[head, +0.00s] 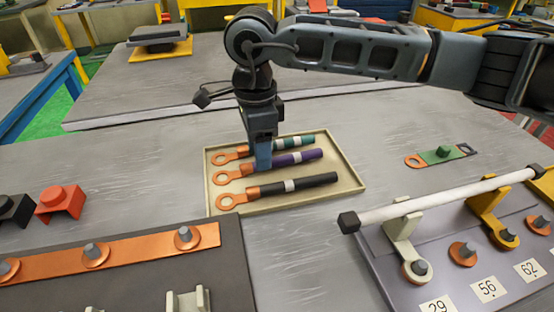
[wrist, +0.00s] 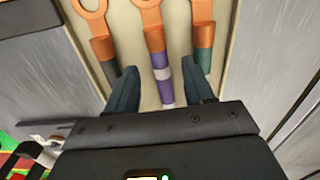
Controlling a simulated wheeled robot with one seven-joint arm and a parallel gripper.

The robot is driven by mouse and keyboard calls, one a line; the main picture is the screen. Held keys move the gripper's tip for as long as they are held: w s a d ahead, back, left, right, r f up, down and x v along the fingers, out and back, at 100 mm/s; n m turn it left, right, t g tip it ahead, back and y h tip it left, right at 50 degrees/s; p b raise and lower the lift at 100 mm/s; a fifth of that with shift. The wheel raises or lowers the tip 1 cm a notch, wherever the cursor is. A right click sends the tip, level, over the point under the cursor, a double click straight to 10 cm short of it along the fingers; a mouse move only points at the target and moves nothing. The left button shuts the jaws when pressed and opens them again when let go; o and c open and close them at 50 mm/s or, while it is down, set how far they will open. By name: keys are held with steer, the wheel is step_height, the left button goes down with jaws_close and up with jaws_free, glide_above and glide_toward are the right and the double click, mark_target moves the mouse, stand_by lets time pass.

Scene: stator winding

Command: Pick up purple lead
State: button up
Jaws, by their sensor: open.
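The purple lead (head: 295,158) lies in a cream tray (head: 347,187), between a green lead (head: 297,142) and a black lead (head: 305,184). Each lead has a copper ring terminal at its left end and a white band. My gripper (head: 263,165) points down over the tray, at the copper end of the purple sleeve, and hides part of it. In the wrist view, the purple lead (wrist: 155,40) runs between the two open fingers of my gripper (wrist: 163,85). The black lead (wrist: 103,48) and the green lead (wrist: 203,60) lie ahead of the fingers on either side. Finger height above the tray is unclear.
A dark block with a copper busbar (head: 130,253) stands at front left, near a red block (head: 62,203). At right, a white rod (head: 430,202) rests on holders above a numbered panel. A green link (head: 443,154) lies behind it. The table behind the tray is mostly clear.

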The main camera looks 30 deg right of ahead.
steer(key=shift+f, duration=1.45)
steer(key=shift+c, duration=0.2)
jaws_close()
